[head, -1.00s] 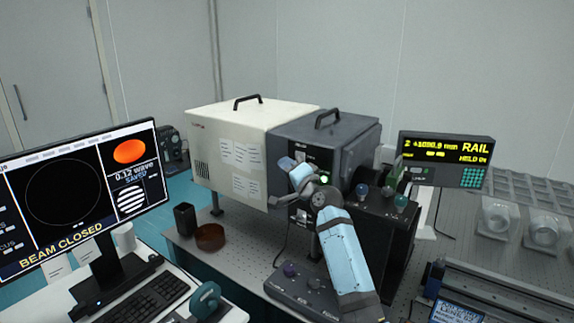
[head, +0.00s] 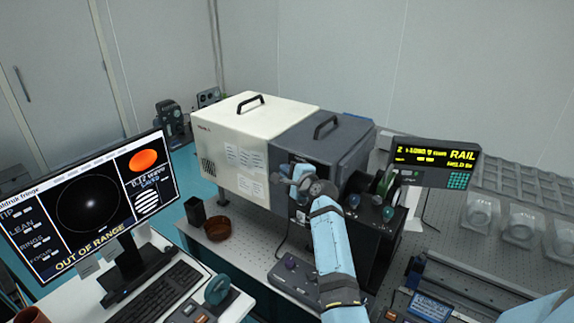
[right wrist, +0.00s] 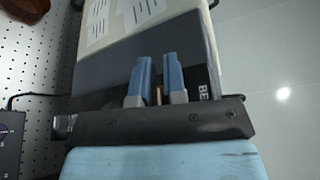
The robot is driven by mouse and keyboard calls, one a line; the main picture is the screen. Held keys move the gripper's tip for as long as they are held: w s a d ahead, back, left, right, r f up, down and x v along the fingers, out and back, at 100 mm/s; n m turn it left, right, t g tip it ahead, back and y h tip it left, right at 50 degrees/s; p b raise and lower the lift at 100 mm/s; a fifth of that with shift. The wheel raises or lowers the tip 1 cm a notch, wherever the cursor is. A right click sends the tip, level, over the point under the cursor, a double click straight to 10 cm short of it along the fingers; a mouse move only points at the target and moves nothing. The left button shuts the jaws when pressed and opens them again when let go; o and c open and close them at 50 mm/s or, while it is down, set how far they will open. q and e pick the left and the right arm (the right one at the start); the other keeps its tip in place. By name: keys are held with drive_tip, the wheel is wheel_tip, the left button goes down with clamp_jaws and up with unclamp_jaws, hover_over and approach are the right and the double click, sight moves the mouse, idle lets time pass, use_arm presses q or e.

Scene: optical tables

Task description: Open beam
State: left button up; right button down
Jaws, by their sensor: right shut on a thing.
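The interferometer box, cream at the left (head: 222,150) and dark grey at the right (head: 340,140), stands on the perforated table. My right gripper (head: 298,172) is at the front face of its dark grey part. In the right wrist view my gripper's blue fingers (right wrist: 157,78) are shut on a small brownish beam lever (right wrist: 157,95), mostly hidden between them. White letters starting "BE" show beside it. My left gripper is not in view.
A grey control box (head: 296,280) sits below my right arm. A brown dish (head: 217,228) and a black cup (head: 195,211) stand to its left. A rail readout (head: 434,163) is at the right. The keyboard (head: 160,295) lies before the monitor.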

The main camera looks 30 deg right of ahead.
drive_tip(key=shift+d+r+m+g+y, duration=0.1)
drive_tip(key=shift+r+m+g+y, duration=0.25)
drive_tip(key=shift+m, duration=0.65)
drive_tip(key=c, duration=1.2)
unclamp_jaws()
